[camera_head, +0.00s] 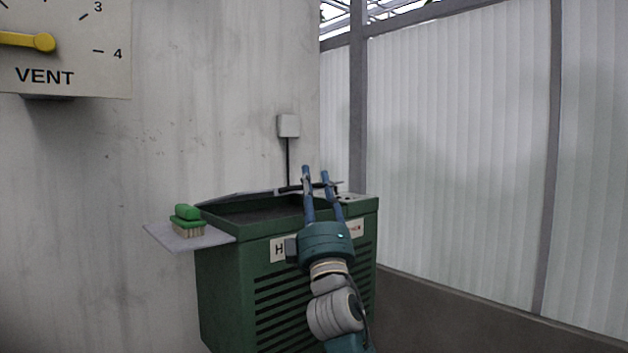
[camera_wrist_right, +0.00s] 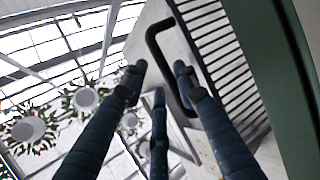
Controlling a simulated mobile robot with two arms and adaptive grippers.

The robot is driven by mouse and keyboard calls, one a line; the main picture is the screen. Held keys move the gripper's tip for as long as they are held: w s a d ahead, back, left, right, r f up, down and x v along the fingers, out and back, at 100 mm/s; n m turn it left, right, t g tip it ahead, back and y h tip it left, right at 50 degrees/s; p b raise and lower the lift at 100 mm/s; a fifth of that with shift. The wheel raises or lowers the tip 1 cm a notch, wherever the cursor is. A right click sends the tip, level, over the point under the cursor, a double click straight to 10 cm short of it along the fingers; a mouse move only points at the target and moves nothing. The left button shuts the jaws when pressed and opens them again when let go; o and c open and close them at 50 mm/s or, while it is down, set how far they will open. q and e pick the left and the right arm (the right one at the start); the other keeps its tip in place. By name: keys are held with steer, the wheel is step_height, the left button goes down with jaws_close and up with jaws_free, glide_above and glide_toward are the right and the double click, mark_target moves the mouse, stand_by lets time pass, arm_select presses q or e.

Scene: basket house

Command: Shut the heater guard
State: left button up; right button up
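The green heater (camera_head: 220,265) stands against the wall, with louvres and a partly hidden label on its front. Its top shows a dark recess (camera_head: 262,211). The heater guard appears as a slatted panel with dark bars in the right wrist view (camera_wrist_right: 222,45), and a black handle (camera_wrist_right: 155,42) stands out from it. My right gripper (camera_head: 315,172) reaches over the heater top. In the wrist view its blue fingers (camera_wrist_right: 158,80) are apart, with the handle's bar between them. Whether they touch it is unclear. My left gripper is out of view.
A green brush (camera_head: 187,222) sits on a small grey shelf (camera_head: 160,237) left of the heater. A grey wall box (camera_head: 288,125) with a cable is behind it. A VENT dial (camera_head: 70,55) hangs upper left. Pale panelled walling (camera_head: 460,150) is at right.

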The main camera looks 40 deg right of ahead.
steer(key=shift+s+r+h, duration=0.25)
steer(key=shift+r+h, duration=0.05)
steer(key=shift+r, duration=0.5)
steer(key=shift+a+f, duration=0.1)
steer(key=shift+f, duration=0.05)
steer(key=w+f+b+v, duration=0.1)
steer(key=b+v, duration=0.4)
steer(key=v, duration=0.7)
steer(key=shift+w+a+f+b, duration=0.15)
steer(key=shift+w+f+b, duration=0.2)
steer(key=shift+w, duration=0.1)
